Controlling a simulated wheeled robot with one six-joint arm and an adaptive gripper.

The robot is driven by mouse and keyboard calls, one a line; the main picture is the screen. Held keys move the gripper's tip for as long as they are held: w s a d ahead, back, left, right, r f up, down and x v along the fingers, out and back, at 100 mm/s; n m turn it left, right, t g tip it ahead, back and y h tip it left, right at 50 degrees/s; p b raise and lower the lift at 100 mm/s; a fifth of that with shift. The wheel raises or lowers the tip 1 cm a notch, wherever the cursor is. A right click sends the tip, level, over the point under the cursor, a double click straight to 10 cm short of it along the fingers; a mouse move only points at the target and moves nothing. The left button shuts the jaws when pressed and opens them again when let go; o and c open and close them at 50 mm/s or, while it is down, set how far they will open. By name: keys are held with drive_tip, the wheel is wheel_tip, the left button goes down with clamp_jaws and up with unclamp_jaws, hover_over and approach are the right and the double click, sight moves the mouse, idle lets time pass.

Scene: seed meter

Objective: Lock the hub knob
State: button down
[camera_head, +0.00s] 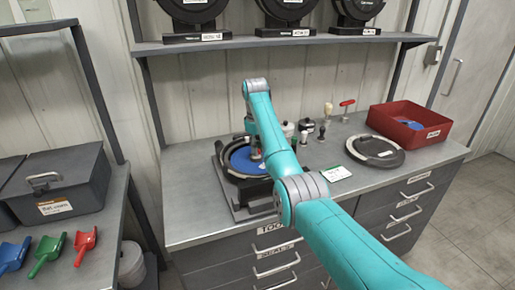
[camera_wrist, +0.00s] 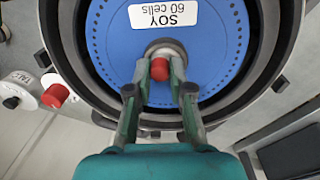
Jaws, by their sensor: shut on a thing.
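The seed meter (camera_head: 227,185) lies open on the workbench, with a blue seed disc (camera_head: 240,160) inside its black housing. In the wrist view the blue disc (camera_wrist: 113,62) carries a white "SOY 60 cells" label (camera_wrist: 180,14). The hub knob (camera_wrist: 160,66) is red, with a grey round hub behind it at the disc's middle. My gripper (camera_wrist: 160,73) is shut on the hub knob, one finger on each side of it. In the head view my arm hides part of the disc, and the knob is hard to make out.
A round grey cover (camera_head: 375,151), a white card (camera_head: 336,173) and a red bin (camera_head: 411,122) lie to the right. Small tools stand behind. A shelf (camera_head: 280,41) hangs above the bench.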

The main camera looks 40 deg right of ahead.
drive_tip(key=m, duration=0.3)
drive_tip(key=shift+m, duration=2.3)
drive_tip(key=c, duration=1)
unclamp_jaws()
drive_tip(key=shift+c, duration=0.2)
drive_tip(key=shift+r, duration=0.15)
drive_tip(key=shift+w+a+r, duration=0.1)
drive_tip(key=shift+a+r, duration=0.05)
drive_tip(key=shift+r, duration=3.4)
